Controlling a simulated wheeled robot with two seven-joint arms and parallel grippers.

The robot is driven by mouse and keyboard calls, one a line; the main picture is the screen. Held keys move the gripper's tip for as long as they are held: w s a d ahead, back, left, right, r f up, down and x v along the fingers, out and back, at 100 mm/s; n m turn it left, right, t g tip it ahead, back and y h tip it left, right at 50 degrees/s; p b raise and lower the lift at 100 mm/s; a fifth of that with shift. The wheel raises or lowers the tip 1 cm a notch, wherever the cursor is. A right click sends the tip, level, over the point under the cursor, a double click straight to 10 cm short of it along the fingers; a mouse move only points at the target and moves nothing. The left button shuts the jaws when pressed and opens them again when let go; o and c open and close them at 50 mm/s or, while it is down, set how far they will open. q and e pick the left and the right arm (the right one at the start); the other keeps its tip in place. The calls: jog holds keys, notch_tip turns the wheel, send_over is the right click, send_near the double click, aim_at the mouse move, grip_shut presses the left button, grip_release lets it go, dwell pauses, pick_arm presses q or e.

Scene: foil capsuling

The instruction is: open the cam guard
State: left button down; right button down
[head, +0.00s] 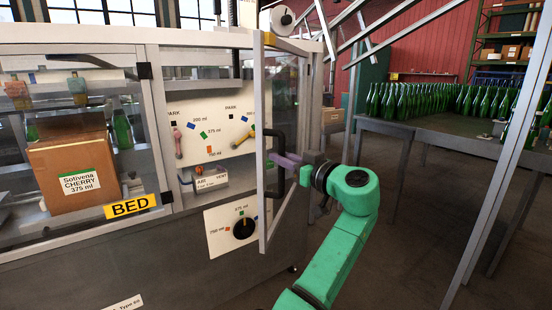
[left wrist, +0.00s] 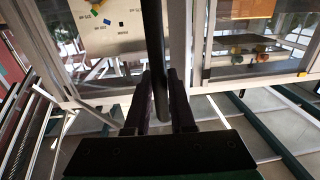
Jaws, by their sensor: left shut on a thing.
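The cam guard (head: 262,80) is a clear framed door on the machine front. It stands swung out from the opening, seen nearly edge-on. Its black bar handle (head: 281,148) faces right, and it also shows in the left wrist view (left wrist: 154,40). My left gripper (head: 292,160) is shut on the handle, with the bar between its dark fingers (left wrist: 161,85). Behind the guard, a white cam plate (head: 208,130) with a pink lever (head: 178,140) and a yellow lever (head: 243,138) is exposed. My right gripper is not in view.
Left of the opening, a cardboard box (head: 75,160) sits behind a clear panel with a yellow BED label (head: 131,207). A selector dial (head: 243,228) is below the opening. A table (head: 430,137) with many green bottles stands at the right. Floor is clear between machine and table.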

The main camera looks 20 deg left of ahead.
pick_arm(q)
jog(key=shift+f, duration=0.1)
jog(key=c, duration=0.9)
grip_release()
jog(key=shift+o, duration=0.7)
jog(key=shift+w+f, duration=0.1)
jog(key=shift+w, duration=0.15)
jog(key=shift+s, duration=0.1)
jog(key=shift+s+d, duration=0.1)
jog(key=shift+d, duration=0.05)
jog(key=b+v, duration=0.1)
jog(key=v, duration=1.3)
